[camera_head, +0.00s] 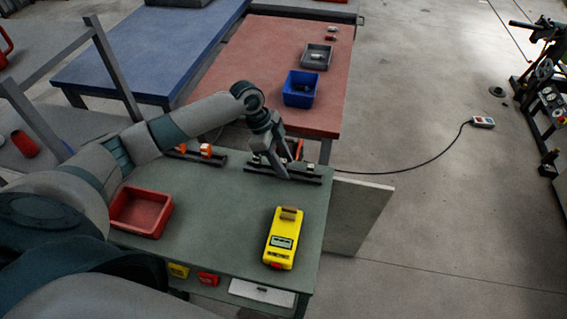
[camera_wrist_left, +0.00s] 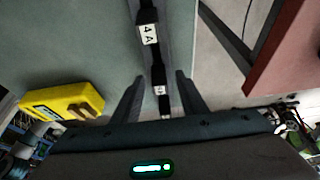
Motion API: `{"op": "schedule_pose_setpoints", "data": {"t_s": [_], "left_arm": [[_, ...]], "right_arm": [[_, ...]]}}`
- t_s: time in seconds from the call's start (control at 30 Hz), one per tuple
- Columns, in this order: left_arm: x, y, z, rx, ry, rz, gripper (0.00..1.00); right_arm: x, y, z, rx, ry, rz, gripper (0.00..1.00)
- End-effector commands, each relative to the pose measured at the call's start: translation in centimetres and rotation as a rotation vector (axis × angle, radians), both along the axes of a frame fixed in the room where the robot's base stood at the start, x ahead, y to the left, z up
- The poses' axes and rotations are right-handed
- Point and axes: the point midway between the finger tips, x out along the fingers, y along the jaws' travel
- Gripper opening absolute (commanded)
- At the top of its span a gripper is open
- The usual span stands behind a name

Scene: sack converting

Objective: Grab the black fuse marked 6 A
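My left gripper (camera_head: 272,167) is over the dark rail (camera_head: 306,177) at the back right of the green bench; its fingers are apart. In the left wrist view, a black fuse marked 4 A (camera_wrist_left: 148,33) sits on the rail, beyond the fingertips. A smaller-looking black fuse (camera_wrist_left: 158,77) lies between the open fingers (camera_wrist_left: 159,81); its white label is too small to read. Another pale label (camera_wrist_left: 165,113) shows nearer the palm. I cannot read a 6 A mark on any fuse. My right gripper is not in view.
A red bin (camera_head: 141,211) and a yellow meter (camera_head: 283,238) stand on the green bench (camera_head: 225,215). Another rail with orange parts (camera_head: 206,150) is left of the gripper. Behind is a red table (camera_head: 262,60) with a blue bin (camera_head: 300,88). The bench middle is clear.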

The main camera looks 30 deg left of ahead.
Motion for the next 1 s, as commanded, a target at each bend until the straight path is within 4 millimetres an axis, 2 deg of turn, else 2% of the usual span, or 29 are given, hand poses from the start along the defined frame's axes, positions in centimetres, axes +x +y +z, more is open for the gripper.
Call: {"op": "schedule_pose_setpoints", "data": {"t_s": [0.43,0.6,1.0], "left_arm": [[-0.01,0.03,-0.05,0.0,0.0,0.0,0.39],[-0.01,0.04,-0.04,0.0,0.0,0.0,0.0],[0.03,0.05,0.2,0.0,-0.001,0.0,0.0]], "right_arm": [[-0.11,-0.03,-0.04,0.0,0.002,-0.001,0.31],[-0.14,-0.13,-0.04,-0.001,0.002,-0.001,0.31],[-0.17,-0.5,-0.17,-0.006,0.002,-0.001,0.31]]}}
